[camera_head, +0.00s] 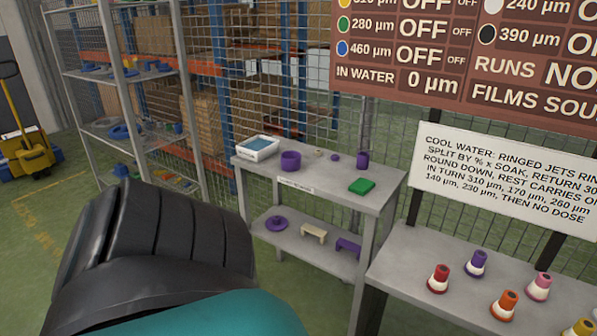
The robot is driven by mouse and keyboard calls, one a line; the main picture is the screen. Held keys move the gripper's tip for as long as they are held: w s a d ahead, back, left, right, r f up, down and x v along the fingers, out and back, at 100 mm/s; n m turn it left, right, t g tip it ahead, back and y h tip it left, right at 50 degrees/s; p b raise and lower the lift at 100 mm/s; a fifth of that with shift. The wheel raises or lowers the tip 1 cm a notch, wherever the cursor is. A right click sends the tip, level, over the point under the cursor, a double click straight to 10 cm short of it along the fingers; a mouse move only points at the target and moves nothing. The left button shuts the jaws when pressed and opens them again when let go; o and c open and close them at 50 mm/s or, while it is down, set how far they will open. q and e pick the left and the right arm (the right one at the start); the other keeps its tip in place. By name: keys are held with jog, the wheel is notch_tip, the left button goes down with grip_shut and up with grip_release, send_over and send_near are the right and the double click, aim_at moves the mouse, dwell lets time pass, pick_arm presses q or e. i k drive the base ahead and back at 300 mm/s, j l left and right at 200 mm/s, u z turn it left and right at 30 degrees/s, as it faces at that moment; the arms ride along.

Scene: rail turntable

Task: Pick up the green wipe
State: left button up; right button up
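My arm, black and teal, fills the lower left of the view, well apart from the wipe. I cannot tell from this view which arm it is. Neither gripper shows in the head view.
A white tray with blue contents (258,154), a purple pot (290,161) and a purple cylinder (363,160) stand on the same tabletop. A lower shelf holds purple items and a beige stool-like piece (314,233). Coloured cones, including a red one (438,279), stand on the right-hand table.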

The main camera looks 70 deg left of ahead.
aim_at(361, 187)
jog(key=u, duration=1.5)
